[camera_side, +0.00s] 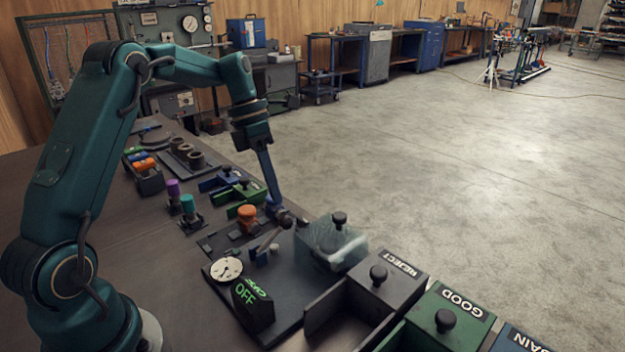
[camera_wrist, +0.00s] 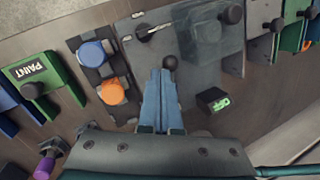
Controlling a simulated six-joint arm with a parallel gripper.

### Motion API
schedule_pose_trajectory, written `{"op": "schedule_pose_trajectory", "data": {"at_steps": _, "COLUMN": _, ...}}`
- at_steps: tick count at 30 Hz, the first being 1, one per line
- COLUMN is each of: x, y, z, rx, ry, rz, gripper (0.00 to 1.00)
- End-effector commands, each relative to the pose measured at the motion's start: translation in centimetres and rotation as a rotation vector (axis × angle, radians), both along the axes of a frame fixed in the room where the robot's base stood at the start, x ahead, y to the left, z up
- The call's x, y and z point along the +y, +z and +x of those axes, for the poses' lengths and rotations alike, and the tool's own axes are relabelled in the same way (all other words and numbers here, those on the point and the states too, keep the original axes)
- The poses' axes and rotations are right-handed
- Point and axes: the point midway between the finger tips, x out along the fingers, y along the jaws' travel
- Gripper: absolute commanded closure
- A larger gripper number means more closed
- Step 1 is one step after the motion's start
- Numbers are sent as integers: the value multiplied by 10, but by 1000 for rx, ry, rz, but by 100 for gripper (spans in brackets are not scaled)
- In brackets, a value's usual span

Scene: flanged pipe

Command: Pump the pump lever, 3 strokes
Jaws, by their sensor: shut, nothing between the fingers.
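The pump lever (camera_side: 269,240) is a thin dark rod with a round dark knob, slanting up and to the right above a dark plate in the side view. My gripper (camera_side: 277,207) reaches down from the wrist with long blue-grey fingers. The fingers lie together and hold nothing. Their tips are close above the lever's knob in the side view.
A white dial gauge (camera_side: 226,269) and a dark OFF sign (camera_side: 253,299) stand left of and below the lever. A clear cover (camera_side: 331,246) is at its right. An orange button (camera_side: 247,213) is near my fingers. REJECT (camera_side: 388,277) and GOOD (camera_side: 450,318) bins stand nearby.

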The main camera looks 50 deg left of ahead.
Motion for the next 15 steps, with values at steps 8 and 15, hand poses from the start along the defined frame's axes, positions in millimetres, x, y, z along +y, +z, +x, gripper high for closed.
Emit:
{"op": "schedule_pose_trajectory", "data": {"at_steps": 8, "x": 27, "y": 62, "z": -31, "rx": -12, "ry": 4, "rz": 2, "gripper": 100}}
{"op": "schedule_pose_trajectory", "data": {"at_steps": 15, "x": 34, "y": 93, "z": -55, "rx": -3, "ry": 1, "rz": 2, "gripper": 100}}
